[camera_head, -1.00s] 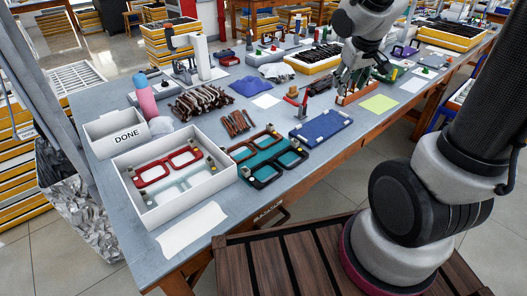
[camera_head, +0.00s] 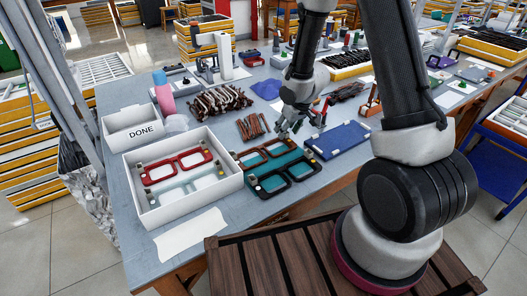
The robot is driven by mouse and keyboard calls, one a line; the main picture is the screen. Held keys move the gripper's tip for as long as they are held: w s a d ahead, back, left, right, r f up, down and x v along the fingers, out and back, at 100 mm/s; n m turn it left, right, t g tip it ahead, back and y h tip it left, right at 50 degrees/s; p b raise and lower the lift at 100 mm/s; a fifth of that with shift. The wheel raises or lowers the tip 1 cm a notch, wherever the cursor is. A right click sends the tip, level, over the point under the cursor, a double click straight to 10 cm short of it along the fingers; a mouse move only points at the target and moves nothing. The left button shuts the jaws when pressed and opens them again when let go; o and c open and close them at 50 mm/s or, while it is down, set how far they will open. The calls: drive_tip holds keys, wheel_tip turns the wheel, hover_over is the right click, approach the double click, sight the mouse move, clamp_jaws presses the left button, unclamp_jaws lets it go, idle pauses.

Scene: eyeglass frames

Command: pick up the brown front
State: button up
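The brown front (camera_head: 250,160) lies on a teal tray (camera_head: 285,169) on the grey worktable, along the tray's far side. A black front (camera_head: 289,183) lies along the tray's near side. My gripper (camera_head: 287,132) hangs just above and behind the right part of the brown front, pointing down. Its fingers look apart with nothing between them. I cannot tell its exact height above the front.
Left of the tray, a white box (camera_head: 152,215) holds a red front (camera_head: 178,166) and a pale clear one. A white DONE bin (camera_head: 140,132) stands behind it. Brown temple pieces (camera_head: 252,127) lie close behind the tray. A blue case (camera_head: 338,139) lies to its right.

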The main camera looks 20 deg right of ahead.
drive_tip(key=shift+x, duration=1.25)
clamp_jaws()
drive_tip(key=shift+r, duration=0.1)
